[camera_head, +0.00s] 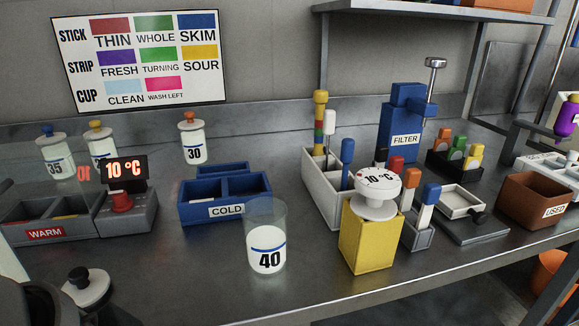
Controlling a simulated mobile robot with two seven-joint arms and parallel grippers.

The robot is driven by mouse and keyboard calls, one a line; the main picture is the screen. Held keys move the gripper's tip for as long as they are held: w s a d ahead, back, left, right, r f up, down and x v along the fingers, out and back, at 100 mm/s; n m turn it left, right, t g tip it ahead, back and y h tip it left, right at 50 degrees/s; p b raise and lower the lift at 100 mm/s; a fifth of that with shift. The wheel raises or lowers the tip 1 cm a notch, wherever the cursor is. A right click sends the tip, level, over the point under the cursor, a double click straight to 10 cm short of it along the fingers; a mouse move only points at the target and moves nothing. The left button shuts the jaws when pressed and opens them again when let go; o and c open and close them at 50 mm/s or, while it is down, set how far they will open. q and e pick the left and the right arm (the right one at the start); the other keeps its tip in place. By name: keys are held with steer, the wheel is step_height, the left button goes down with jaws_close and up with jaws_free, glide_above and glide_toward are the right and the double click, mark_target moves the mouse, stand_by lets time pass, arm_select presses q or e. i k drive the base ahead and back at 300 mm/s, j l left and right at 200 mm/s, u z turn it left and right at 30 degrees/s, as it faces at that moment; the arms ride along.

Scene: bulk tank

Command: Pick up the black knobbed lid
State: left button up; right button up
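Neither of my grippers can be made out in this view.
A clear beaker marked 40 (266,262) stands near the front edge. Behind are the blue COLD box (226,212), WARM block (45,234) and a 10 °C display unit (128,215). A yellow container (368,245) stands right of the beaker.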

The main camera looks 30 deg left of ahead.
mark_target(86, 287)
steer(key=u, duration=2.1)
